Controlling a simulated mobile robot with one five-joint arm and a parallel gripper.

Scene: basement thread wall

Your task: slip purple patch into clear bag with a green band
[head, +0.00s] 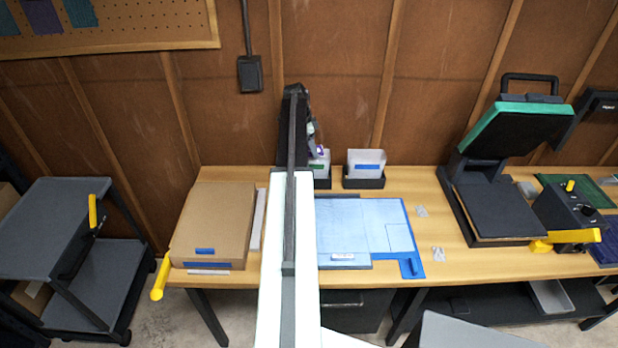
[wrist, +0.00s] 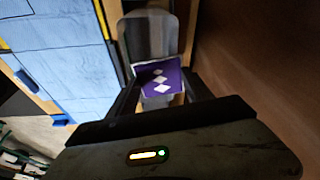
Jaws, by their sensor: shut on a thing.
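The purple patch (wrist: 158,80) with white diamond shapes is held in my gripper (wrist: 160,93), between its two fingers in the wrist view. In the head view a sliver of the patch (head: 319,150) shows beside my arm. There my gripper (head: 313,132) is just above the clear bag with a green band (head: 321,167), which stands in a dark holder at the back of the bench. My arm hides the left part of that bag. I cannot tell whether the patch's lower edge is inside the bag's mouth.
A clear bag with a blue band (head: 366,160) stands in its own dark holder just to the right. A blue mat (head: 365,228) lies in front, and a cardboard box (head: 215,225) is at left. A heat press (head: 500,185) stands open at right. The wooden wall (head: 345,100) is close behind.

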